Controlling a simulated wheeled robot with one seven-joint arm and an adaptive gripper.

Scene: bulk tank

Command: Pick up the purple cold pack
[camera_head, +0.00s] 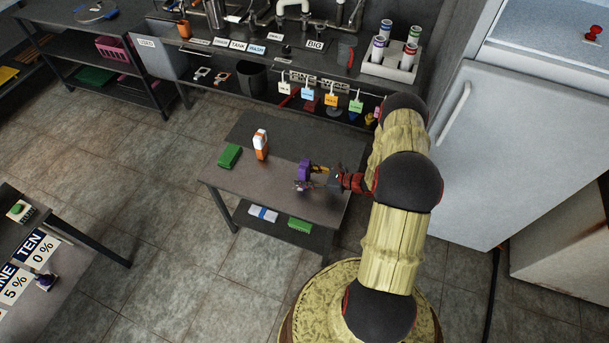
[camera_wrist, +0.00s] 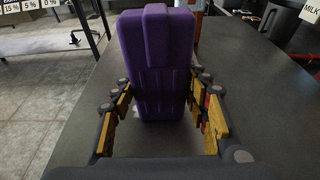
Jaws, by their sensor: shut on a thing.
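The purple cold pack (camera_wrist: 155,65) stands upright between my gripper's fingers in the wrist view. It also shows as a small purple block on the small table in the head view (camera_head: 304,168). My gripper (camera_wrist: 160,115) is shut on it, with one finger on each side of its lower part. In the head view my gripper (camera_head: 310,175) reaches in from the right over the table. I cannot tell whether the pack's bottom touches the table top.
The small table (camera_head: 225,180) also holds an orange and white bottle (camera_head: 261,144) and a green block (camera_head: 229,156). Its lower shelf holds a blue-white pack (camera_head: 263,213) and a green one (camera_head: 299,225). A sink counter stands behind, and a fridge (camera_head: 540,140) stands at right.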

